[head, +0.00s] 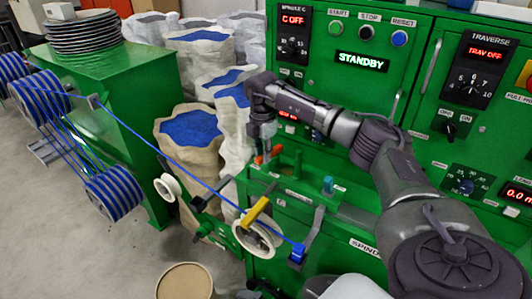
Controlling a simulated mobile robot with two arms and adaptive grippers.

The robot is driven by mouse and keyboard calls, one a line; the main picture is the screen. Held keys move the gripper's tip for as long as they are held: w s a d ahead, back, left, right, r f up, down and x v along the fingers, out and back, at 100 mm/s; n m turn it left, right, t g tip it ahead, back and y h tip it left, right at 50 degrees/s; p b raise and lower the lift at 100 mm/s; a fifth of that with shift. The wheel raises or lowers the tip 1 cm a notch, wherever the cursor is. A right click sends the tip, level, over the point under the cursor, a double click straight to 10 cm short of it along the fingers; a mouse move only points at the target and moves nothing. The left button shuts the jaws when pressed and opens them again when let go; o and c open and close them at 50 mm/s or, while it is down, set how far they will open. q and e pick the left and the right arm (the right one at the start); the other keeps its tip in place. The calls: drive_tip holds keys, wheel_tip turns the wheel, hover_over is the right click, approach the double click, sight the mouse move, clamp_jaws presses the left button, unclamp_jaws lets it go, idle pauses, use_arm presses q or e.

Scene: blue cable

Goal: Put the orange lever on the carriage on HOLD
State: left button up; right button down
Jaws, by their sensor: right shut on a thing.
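The orange lever (275,152) stands on a green carriage (293,195) in front of the control cabinet, in the middle of the head view. My right gripper (266,141) reaches in from the right and points down onto the lever. It is shut on the lever, and its fingers hide the upper part. The small labels by the lever are too small to read, so I cannot tell which position it is in. My left gripper does not show.
A teal knob (328,184) stands right of the lever. The cabinet display (361,61) reads STANDBY. Sacks of blue granules (190,127) stand behind.

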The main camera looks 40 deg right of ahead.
drive_tip(key=shift+w+r+m, duration=0.2)
drive_tip(key=shift+w+m, duration=0.35)
drive_tip(key=shift+m, duration=0.35)
drive_tip(key=c, duration=1.3)
unclamp_jaws()
drive_tip(key=shift+w, duration=0.1)
drive_tip(key=shift+o, duration=1.4)
drive_tip(key=shift+f, duration=0.15)
wheel_tip(320, 180, up, 12)
